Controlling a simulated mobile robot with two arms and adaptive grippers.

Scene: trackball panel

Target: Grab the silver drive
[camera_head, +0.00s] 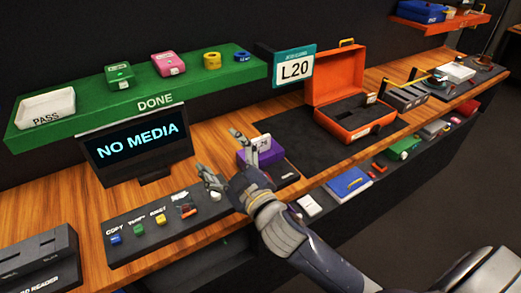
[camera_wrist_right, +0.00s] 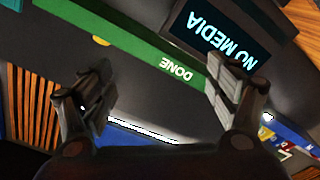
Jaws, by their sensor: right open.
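I cannot tell for sure which thing is the silver drive. A small grey block (camera_head: 434,129) lies on the low shelf at the right in the head view, and a whitish block (camera_head: 310,204) lies nearer, beside my right forearm. My right gripper (camera_head: 221,156) is open with its fingers spread, above the table between the button panel and a purple box (camera_head: 262,153). In the right wrist view the gripper (camera_wrist_right: 155,92) has nothing between its fingers, and no silver drive is recognisable. My left gripper is in neither view.
A screen (camera_head: 138,145) reading NO MEDIA stands behind the button panel (camera_head: 165,226). A green DONE shelf (camera_head: 205,83) holds several small items. An open orange case (camera_head: 345,122) stands on a dark mat. A blue item (camera_head: 348,183) lies on the low front shelf.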

